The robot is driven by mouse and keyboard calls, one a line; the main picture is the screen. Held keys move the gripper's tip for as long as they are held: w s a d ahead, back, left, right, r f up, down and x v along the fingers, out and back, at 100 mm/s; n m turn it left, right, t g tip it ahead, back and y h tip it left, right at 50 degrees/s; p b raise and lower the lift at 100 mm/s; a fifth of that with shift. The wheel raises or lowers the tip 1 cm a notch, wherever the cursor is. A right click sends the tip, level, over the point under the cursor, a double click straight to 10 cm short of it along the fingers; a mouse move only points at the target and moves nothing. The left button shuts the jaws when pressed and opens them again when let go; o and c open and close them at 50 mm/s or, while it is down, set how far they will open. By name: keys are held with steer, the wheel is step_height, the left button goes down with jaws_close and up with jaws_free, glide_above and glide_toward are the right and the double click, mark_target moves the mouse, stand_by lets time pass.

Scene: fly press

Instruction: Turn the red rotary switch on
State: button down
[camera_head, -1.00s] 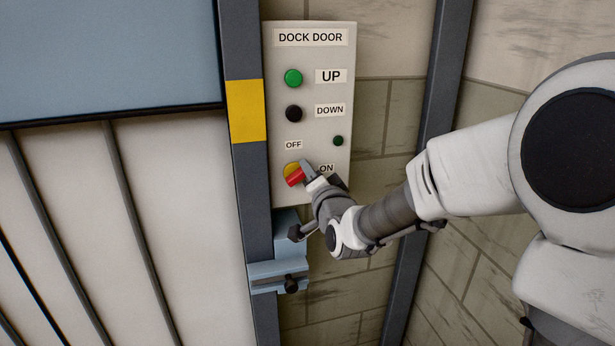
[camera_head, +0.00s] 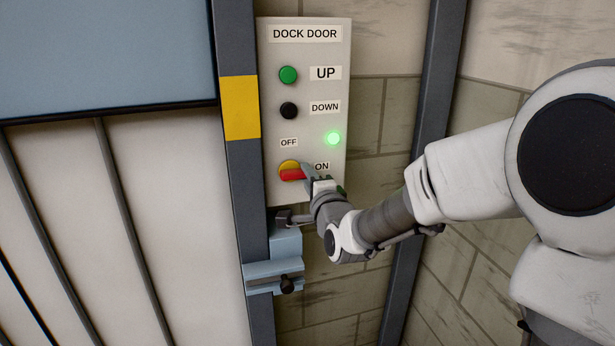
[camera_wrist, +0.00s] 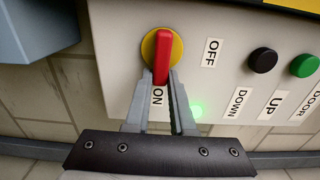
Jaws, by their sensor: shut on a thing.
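The red rotary switch (camera_head: 292,174) sits on a yellow round plate low on the dock door panel (camera_head: 305,55). Its red handle now lies roughly level, pointing toward the ON label (camera_head: 322,166). In the wrist view the red handle (camera_wrist: 162,55) points down to the ON label, with the OFF label (camera_wrist: 211,52) to its right. My gripper (camera_head: 308,174) is shut on the handle's end, with a finger on each side of it in the wrist view (camera_wrist: 162,80). A green indicator lamp (camera_head: 333,139) glows on the panel.
Above the switch are a black DOWN button (camera_head: 289,110) and a green UP button (camera_head: 288,75). A blue-grey latch bracket (camera_head: 287,243) with a dark knob is below the panel, close to my gripper. A dark post (camera_head: 240,180) runs along the panel's left.

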stand_by(0.4)
steer(key=c, duration=0.8)
jaws_free()
steer(key=shift+o, duration=0.2)
steer(key=shift+s, duration=0.15)
